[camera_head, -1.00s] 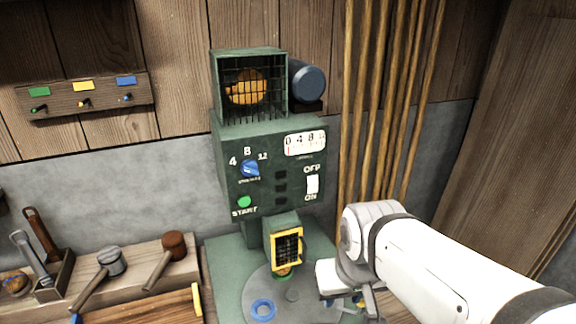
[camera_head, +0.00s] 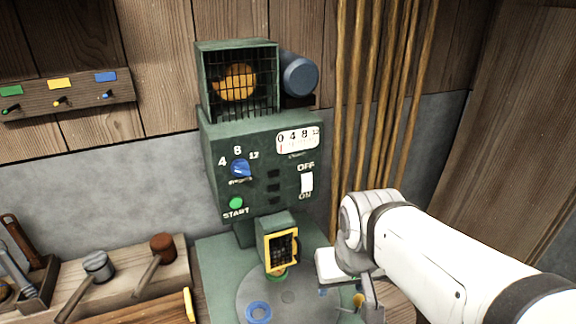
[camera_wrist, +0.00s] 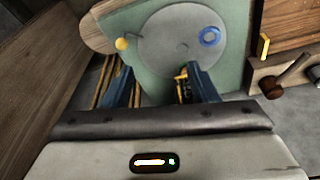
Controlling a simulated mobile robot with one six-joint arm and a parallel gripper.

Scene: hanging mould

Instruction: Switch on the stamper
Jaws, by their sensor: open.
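The stamper (camera_head: 225,150) is a green machine against the wall, upright in the head view. Its front has a white rocker switch (camera_head: 307,182) between the labels OFF above and ON below; its tilt is too small to tell. A green START button (camera_head: 236,203), a blue dial (camera_head: 240,168) and a white gauge (camera_head: 297,140) are on the same panel. My gripper (camera_wrist: 160,84) is open and empty in the wrist view, its two blue fingers apart over the stamper's base. In the head view my gripper is low, right of the yellow-framed guard (camera_head: 281,248), below the switch and apart from it.
A round plate (camera_head: 290,297) with a blue ring (camera_head: 258,312) lies on the stamper's base. Wooden poles (camera_head: 365,120) stand close on the right. Mallets (camera_head: 150,265) lie on the bench at left. A board with small levers (camera_head: 70,95) hangs on the wall.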

